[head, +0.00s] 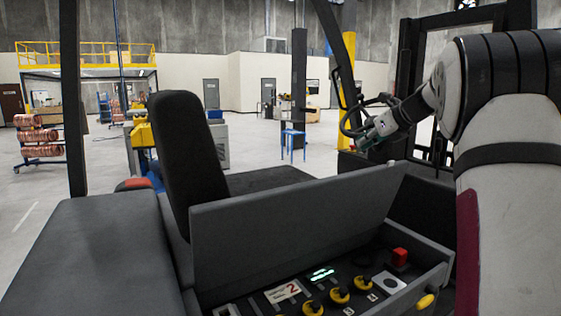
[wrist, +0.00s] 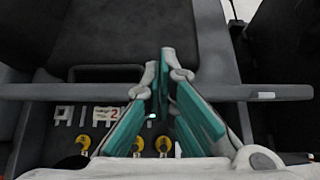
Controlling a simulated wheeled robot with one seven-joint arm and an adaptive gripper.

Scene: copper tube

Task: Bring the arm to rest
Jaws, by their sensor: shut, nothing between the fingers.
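My arm (head: 510,150) rises at the right of the head view and bends down toward the middle. My gripper (head: 364,144) hangs beyond the raised grey panel (head: 300,205). In the wrist view my gripper (wrist: 166,60) has its teal-padded fingers closed together at the tips, with nothing visible between them. The grey panel edge (wrist: 60,91) runs across below the fingertips in that view.
A control box holds yellow knobs (head: 340,295), a red button (head: 400,256) and a label marked 2 (head: 283,291). A black seat back (head: 185,150) stands at left. A dark frame (head: 405,70) stands behind my arm. Open floor (head: 250,150) lies beyond.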

